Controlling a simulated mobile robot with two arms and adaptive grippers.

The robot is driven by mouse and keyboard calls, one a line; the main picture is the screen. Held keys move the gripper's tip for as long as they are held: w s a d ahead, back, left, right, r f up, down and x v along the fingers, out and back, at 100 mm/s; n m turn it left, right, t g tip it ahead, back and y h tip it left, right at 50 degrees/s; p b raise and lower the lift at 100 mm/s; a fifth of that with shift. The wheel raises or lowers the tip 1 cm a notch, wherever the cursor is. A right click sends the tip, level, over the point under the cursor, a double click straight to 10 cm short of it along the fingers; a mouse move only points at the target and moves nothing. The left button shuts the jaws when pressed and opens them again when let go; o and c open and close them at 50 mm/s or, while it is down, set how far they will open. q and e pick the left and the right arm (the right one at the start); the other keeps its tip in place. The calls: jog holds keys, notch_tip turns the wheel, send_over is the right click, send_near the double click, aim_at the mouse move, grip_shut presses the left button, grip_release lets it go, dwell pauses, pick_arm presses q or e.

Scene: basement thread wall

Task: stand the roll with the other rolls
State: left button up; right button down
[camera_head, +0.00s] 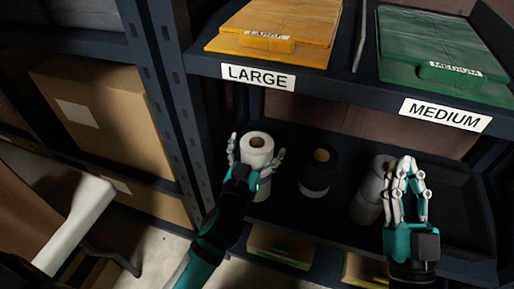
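A white roll (257,152) with a brown core stands upright on the dark lower shelf, the leftmost of the rolls. My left gripper (257,158) has its fingers on either side of this roll, the tips spread a little away from it. A black roll (319,173) with a brown core stands to the right, apart from the white one.
Above, an upper shelf holds yellow packs (282,25) over a LARGE label (258,77) and green packs (440,50) over a MEDIUM label (446,114). A dark upright (165,90) bounds the left side. Cardboard boxes (105,110) stand left of it.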

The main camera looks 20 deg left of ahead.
pick_arm(q)
jog(key=shift+r, duration=0.1)
jog(key=shift+s, duration=0.2)
jog(key=s, duration=1.1)
notch_tip(320, 180, up, 13)
jog(key=d+m+t+h, duration=0.1)
jog(key=m+t+h, duration=0.1)
jog(key=t+h, duration=0.2)
jog(key=shift+w+r+m+h, duration=0.2)
jog(key=shift+w+m+h, duration=0.25)
jog(key=shift+h, duration=0.35)
pick_arm(e)
jog(key=shift+w+f+g, duration=0.3)
jog(key=shift+f+g, duration=0.2)
jog(key=shift+f, duration=0.1)
